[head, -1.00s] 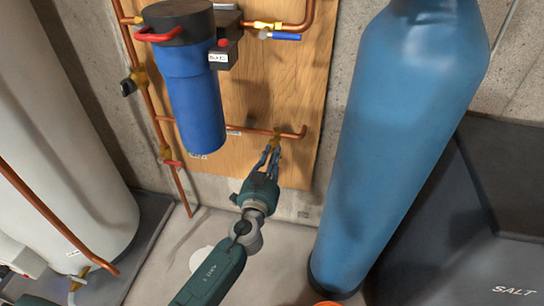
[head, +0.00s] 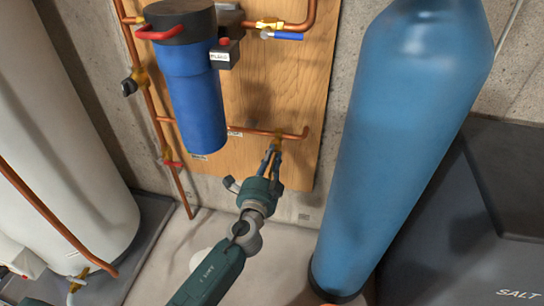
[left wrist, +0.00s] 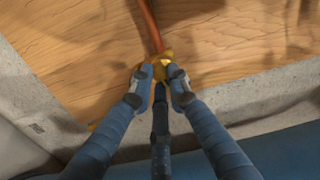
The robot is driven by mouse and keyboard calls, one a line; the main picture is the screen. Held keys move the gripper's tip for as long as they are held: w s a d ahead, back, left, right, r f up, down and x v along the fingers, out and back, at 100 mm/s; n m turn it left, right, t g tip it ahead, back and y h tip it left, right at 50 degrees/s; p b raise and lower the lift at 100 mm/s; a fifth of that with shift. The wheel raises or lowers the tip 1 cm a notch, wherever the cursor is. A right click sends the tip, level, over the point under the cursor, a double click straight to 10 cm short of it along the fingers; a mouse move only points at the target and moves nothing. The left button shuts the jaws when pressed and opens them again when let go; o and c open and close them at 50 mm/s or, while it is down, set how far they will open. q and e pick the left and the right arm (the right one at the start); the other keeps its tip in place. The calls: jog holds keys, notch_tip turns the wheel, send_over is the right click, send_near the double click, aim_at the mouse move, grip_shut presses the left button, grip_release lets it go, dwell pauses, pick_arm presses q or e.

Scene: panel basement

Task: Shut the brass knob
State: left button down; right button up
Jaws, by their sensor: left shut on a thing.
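The brass knob (head: 277,136) is on the lower copper pipe, low on the wooden panel. It also shows in the left wrist view (left wrist: 162,66) as a yellow brass piece at the end of a copper pipe. My left gripper (head: 271,152) reaches up to it from below. My right gripper is not in view.
A blue filter housing (head: 196,100) hangs left of the arm. A large blue tank (head: 405,130) stands close on the right. A red-handled valve (head: 170,163) and a blue-handled valve (head: 285,36) sit on nearby pipes. A white cylinder (head: 60,120) stands at the left.

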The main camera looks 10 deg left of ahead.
pick_arm(q)
jog(key=shift+m, duration=1.1)
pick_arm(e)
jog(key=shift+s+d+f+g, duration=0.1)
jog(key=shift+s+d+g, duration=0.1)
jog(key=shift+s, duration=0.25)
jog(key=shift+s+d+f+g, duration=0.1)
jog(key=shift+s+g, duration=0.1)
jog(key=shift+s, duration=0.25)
pick_arm(q)
jog(key=c, duration=1.7)
grip_release()
jog(key=shift+o, duration=0.2)
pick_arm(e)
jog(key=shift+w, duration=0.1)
pick_arm(q)
jog(key=shift+s, duration=0.1)
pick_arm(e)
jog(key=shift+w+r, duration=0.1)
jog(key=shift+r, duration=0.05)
pick_arm(q)
jog(key=s, duration=1.2)
